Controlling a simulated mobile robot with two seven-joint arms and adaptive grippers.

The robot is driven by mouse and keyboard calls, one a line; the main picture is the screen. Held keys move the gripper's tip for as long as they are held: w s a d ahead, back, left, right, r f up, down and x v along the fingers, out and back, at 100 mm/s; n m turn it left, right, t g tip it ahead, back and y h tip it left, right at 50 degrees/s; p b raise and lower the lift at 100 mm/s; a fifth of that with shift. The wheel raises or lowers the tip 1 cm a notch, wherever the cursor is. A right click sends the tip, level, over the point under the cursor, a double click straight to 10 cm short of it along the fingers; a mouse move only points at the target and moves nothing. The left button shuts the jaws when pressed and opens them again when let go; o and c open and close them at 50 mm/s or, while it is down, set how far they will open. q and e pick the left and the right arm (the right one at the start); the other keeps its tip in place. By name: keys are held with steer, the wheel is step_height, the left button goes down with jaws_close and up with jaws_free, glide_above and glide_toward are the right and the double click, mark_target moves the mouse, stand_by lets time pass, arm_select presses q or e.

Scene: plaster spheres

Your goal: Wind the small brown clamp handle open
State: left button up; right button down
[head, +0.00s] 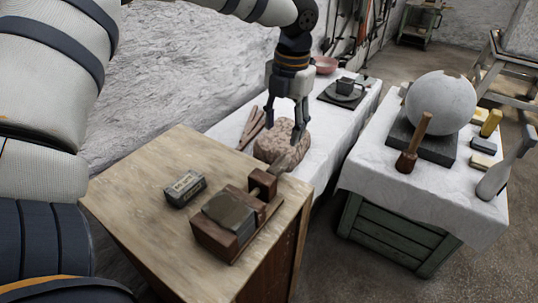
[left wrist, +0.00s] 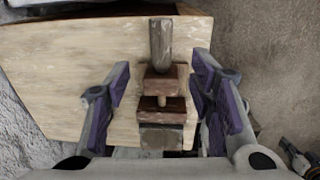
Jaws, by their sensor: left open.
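The small clamp (head: 237,233) is a brown wooden block with a grey slab on top, near the right edge of the wooden cabinet top. Its brown handle (head: 285,161) sticks out toward the back right, beyond the brown jaw block (head: 262,184). In the left wrist view the handle (left wrist: 161,42) points up, with two brown jaw blocks below it and a thin light screw between them. My left gripper (head: 284,130) is open and empty, pointing down above and behind the handle. In the left wrist view its fingers (left wrist: 160,75) stand apart on either side of the clamp, not touching it.
A small grey labelled block (head: 185,188) lies left of the clamp on the cabinet top (head: 140,200). Behind, a rough brownish lump (head: 275,142) sits on a white-covered table close to my left gripper. A plaster sphere (head: 440,102) and a mallet (head: 413,143) stand on the right table.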

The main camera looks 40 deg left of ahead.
mark_target(280, 162)
arm_select(q)
steer(key=f, duration=1.1)
steer(key=shift+a+f+b, duration=0.25)
steer(key=shift+a+b, duration=0.05)
steer(key=shift+a, duration=0.05)
steer(key=c, duration=1.2)
